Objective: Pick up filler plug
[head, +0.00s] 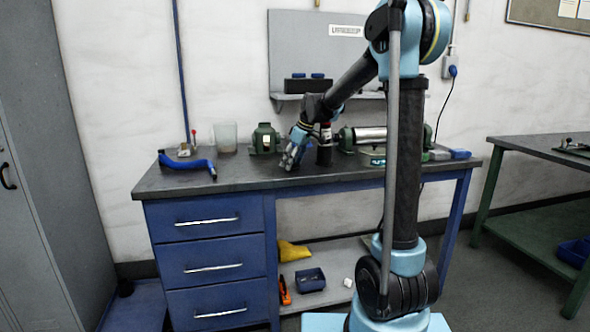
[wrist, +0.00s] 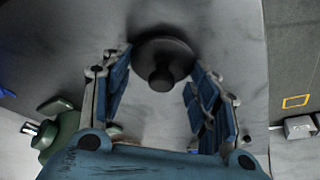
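A dark round disc with a raised central knob, which looks like the filler plug (wrist: 162,75), sits on the grey bench top in the wrist view. It lies between the fingertips of my gripper (wrist: 160,85). The blue finger pads are spread on its left and right, and I see a gap at the knob on both sides. Whether a pad touches the disc rim is unclear. The plug cannot be made out there.
The bench (head: 235,183) also holds a blue curved pipe (head: 188,162), a clear beaker (head: 225,137) and a green housing (head: 265,139). A dark bottle-like cylinder (head: 324,147) stands close right of my gripper. A metal cylinder on green supports (head: 371,136) lies further right.

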